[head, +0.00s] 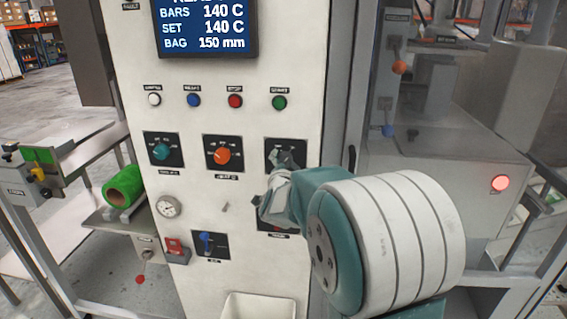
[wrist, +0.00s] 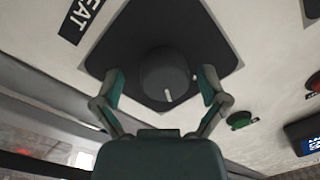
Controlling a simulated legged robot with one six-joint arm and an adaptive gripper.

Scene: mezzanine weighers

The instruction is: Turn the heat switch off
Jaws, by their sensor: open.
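The heat switch is a round black knob (wrist: 166,72) on a dark diamond-looking plate in the wrist view. A white pointer mark shows on its lower edge, and a label partly reading "EAT" (wrist: 80,18) is beside the plate. My gripper (wrist: 160,86) is open, with one finger on each side of the knob. I cannot tell whether the fingers touch it. In the head view the dark plate (head: 296,147) is at the right of the switch row, and my gripper (head: 280,168) is in front of it, hiding the knob.
A teal knob (head: 161,152) and an orange knob (head: 223,155) are left of my gripper. Colored buttons, including a green one (head: 279,102), sit above. A blue-handled switch (head: 206,243) and a red switch (head: 174,246) are lower left. A glazed enclosure (head: 440,170) stands at right.

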